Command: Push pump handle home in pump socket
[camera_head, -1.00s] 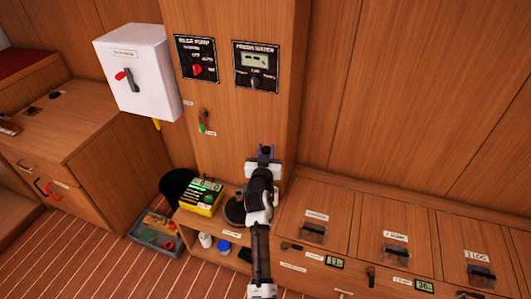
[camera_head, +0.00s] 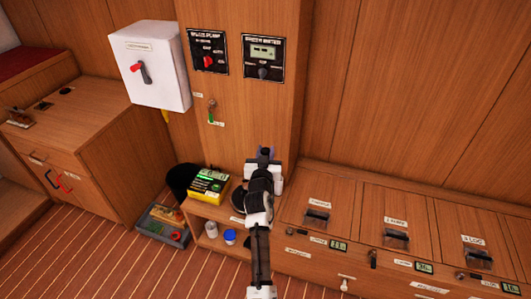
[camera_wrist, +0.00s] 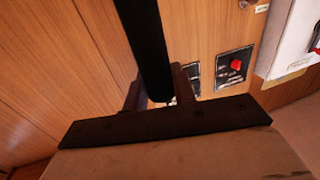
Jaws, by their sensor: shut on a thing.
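My gripper (camera_head: 265,158) is in front of the lower part of the wooden post in the head view, seen from behind with my arm below it. In the wrist view, my gripper's fingers (camera_wrist: 160,93) are closed on a long black bar, which looks like the pump handle (camera_wrist: 148,45). The bar runs up from between the fingers to the top edge of the picture. In the head view the handle is hidden behind my gripper and arm. I cannot make out the pump socket in either view, nor tell whether the handle touches it.
A yellow-green box (camera_head: 208,186) stands on a low shelf left of my arm. A grey tray (camera_head: 160,229) lies on the floor. Bilge pump (camera_head: 208,52) and fresh water (camera_head: 263,57) panels are above on the post. Latched lockers (camera_head: 397,232) line the right side.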

